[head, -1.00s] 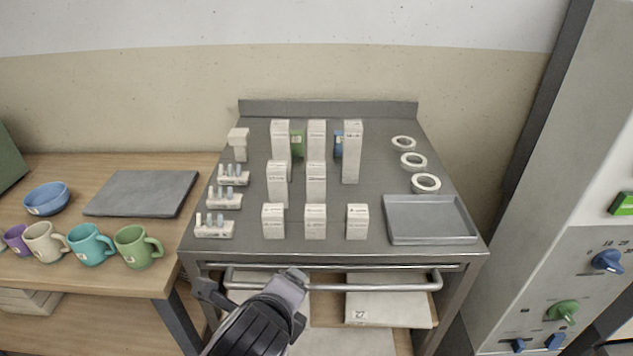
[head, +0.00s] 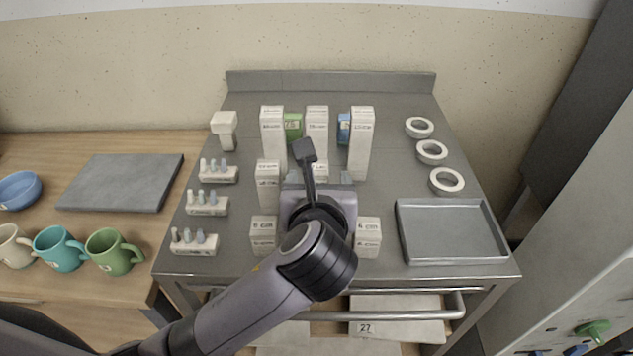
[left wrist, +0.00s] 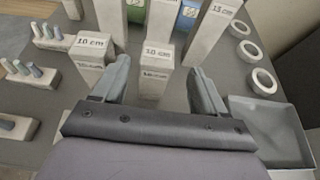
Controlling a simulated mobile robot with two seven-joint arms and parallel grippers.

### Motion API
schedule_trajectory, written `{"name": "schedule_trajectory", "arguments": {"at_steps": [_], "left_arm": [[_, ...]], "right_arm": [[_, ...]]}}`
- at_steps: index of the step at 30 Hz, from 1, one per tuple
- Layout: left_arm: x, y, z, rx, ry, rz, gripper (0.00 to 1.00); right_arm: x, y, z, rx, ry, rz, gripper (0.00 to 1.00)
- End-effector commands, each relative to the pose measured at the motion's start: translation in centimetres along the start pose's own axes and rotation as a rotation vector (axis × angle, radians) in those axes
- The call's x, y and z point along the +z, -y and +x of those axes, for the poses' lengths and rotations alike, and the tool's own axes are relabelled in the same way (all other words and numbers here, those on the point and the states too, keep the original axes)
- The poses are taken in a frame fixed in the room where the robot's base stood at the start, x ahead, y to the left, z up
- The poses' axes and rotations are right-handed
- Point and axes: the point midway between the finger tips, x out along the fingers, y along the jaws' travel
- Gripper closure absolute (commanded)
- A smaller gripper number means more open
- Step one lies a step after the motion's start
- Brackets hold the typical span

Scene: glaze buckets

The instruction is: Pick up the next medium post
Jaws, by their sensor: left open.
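Two medium posts are pale upright blocks labelled 10 cm in the middle row. The left medium post (head: 268,188) stands clear in the head view and shows at the left in the left wrist view (left wrist: 88,50). The other medium post (left wrist: 156,60) stands ahead of and between my left fingers in the left wrist view; in the head view my gripper mostly hides it. My left gripper (left wrist: 160,72) is open and empty, its fingers pointing toward that post. In the head view my left gripper (head: 325,166) is above the middle of the table. My right gripper is not in view.
Tall posts (head: 361,145) stand behind, with green (head: 293,126) and blue (head: 344,128) items between them. Short 6 cm posts (head: 264,236) stand in front. White rings (head: 446,181) and a grey tray (head: 452,232) are at right; small peg holders (head: 207,203) are at left.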

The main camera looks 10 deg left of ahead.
Motion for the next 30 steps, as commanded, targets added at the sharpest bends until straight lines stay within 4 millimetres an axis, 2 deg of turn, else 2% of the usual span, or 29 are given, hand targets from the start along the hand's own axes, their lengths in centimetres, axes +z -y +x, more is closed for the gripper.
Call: {"name": "schedule_trajectory", "arguments": {"at_steps": [6, 9, 18, 19, 25, 30], "left_arm": [[0.1, -0.5, 3.3, 0.001, -0.002, -0.001, 0.28], [0.1, -0.5, 4.3, 0.001, -0.001, -0.001, 0.28], [0.1, -0.4, 4.9, -0.002, 0.0, -0.002, 0.28], [0.1, -0.4, 4.9, -0.002, 0.0, -0.002, 0.31], [0.1, -0.5, 4.8, -0.002, -0.001, -0.002, 0.95], [0.2, -0.4, 4.8, -0.002, 0.002, -0.003, 0.96]], "right_arm": [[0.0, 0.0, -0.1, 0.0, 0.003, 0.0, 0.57], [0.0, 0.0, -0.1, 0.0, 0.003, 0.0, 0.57], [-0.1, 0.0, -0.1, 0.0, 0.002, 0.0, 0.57], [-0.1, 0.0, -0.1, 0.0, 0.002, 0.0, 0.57], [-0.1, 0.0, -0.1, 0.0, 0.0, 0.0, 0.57], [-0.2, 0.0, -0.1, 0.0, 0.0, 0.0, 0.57]]}}
